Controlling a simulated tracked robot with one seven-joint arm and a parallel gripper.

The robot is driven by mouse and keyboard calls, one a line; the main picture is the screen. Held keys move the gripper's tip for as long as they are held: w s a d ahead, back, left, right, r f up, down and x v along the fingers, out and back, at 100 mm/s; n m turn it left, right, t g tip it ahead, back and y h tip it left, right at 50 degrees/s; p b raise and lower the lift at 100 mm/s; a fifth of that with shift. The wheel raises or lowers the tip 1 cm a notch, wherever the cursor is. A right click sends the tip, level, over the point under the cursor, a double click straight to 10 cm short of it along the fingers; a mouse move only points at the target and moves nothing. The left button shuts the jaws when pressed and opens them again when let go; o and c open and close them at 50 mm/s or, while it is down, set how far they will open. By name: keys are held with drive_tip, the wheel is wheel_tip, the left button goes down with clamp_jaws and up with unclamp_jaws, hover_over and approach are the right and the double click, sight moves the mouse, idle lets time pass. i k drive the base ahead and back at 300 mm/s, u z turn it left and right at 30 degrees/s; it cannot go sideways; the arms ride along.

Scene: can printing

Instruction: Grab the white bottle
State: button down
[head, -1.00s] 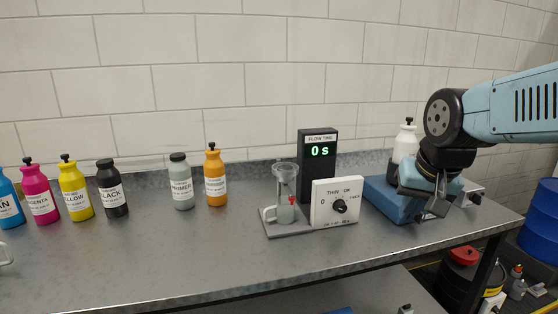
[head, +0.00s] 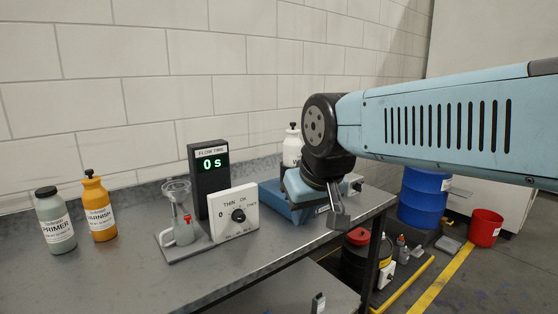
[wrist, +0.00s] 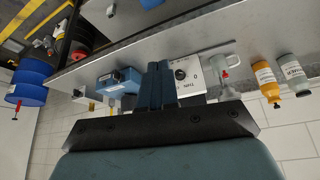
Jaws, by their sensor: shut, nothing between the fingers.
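The white bottle (head: 292,148) has a black cap and stands upright at the back of the bench, on or just behind a blue machine (head: 290,208). In the head view its lower right part is hidden by the machine and my arm. My gripper (head: 338,212) points down in front and to the right of the bottle, near the bench's front edge, apart from the bottle. In the wrist view its fingers (wrist: 159,85) are together with nothing between them. I cannot make out the bottle surely in the wrist view.
A flow-time display (head: 210,180), a dial panel (head: 236,214) and a clear cup on a stand (head: 178,215) are left of the machine. Primer (head: 55,222) and varnish (head: 98,208) bottles stand farther left. A blue drum (head: 424,198) and red bucket (head: 486,228) are on the floor at right.

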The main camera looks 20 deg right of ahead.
sight(292, 145)
drive_tip(key=k, duration=1.15)
drive_tip(key=z, duration=0.75)
drive_tip(key=i, duration=1.8)
drive_tip(key=u, duration=0.65)
